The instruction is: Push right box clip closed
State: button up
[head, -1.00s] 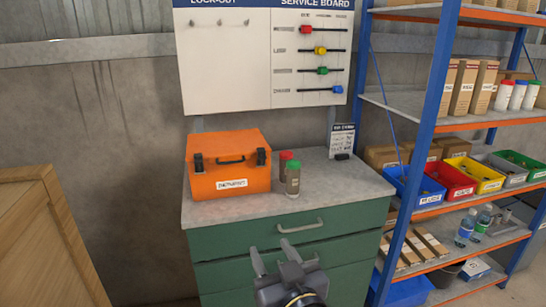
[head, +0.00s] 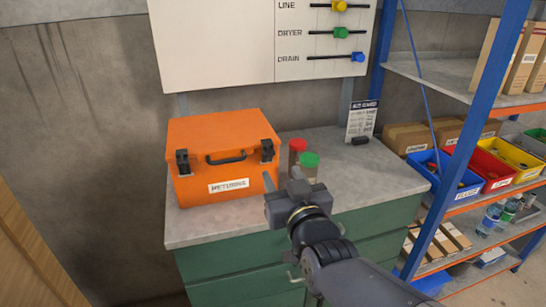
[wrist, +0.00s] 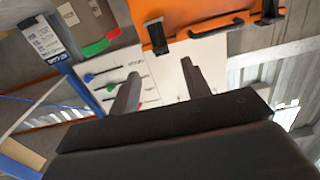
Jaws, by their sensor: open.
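An orange box (head: 222,135) with a black handle stands with its lid down on the workbench. Its right clip (head: 267,150) is black, on the front near the right corner. Its left clip (head: 182,162) is near the left corner. I cannot tell how far either clip stands out. My gripper (head: 281,177) is open and empty, in front of the box's right corner and apart from the right clip. The turned wrist view shows the right clip (wrist: 156,36) above and between the spread fingers (wrist: 160,88), and the left clip (wrist: 270,10) farther right.
A red-capped jar (head: 297,150) and a green-capped jar (head: 309,166) stand close right of the box, behind my gripper. A small sign (head: 362,120) stands farther back on the grey worktop (head: 385,180). A blue-framed shelf (head: 455,150) with bins is at the right.

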aim_at(270, 155)
jog(key=shift+x, duration=3.9)
jog(key=shift+c, duration=0.3)
